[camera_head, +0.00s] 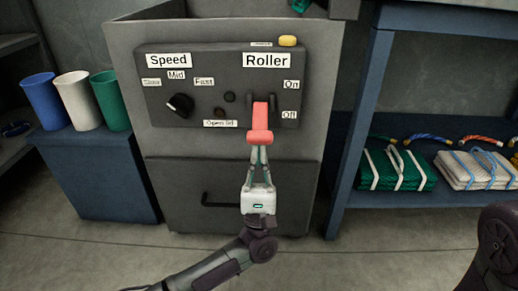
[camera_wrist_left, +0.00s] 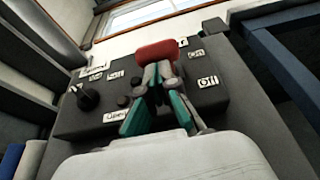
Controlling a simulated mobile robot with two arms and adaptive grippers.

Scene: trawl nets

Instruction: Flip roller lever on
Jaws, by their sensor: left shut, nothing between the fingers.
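In the left wrist view the shut fingertips (camera_wrist_left: 158,68) are just below the red lever end (camera_wrist_left: 157,50). I cannot tell whether they touch it. My right gripper is not in view.
The panel also has a black speed knob (camera_head: 180,105), small buttons and a yellow button (camera_head: 287,41) on top. A drawer handle (camera_head: 220,201) is below. Blue, white and green cups (camera_head: 78,98) stand at left. A blue shelf (camera_head: 352,120) with nets stands at right.

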